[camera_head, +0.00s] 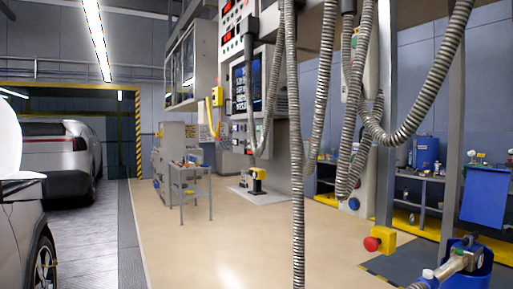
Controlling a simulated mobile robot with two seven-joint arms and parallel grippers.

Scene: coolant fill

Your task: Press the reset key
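I cannot pick out a reset key for certain; any key labels are too small to read. A tall grey control cabinet (284,150) stands in the middle, with a dark screen (247,84) showing lines of text. A panel with small red and green lights or buttons (231,42) is above the screen. A yellow box with a red mushroom button (378,240) is at the lower right. Neither of my grippers shows in this view.
Ribbed grey hoses (297,170) hang in front of the cabinet and partly cover it. A metal nozzle (457,263) is at the lower right by a blue holder. A grey cart (190,190) stands left of centre. Cars (58,160) are at left. The beige floor (225,245) is clear.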

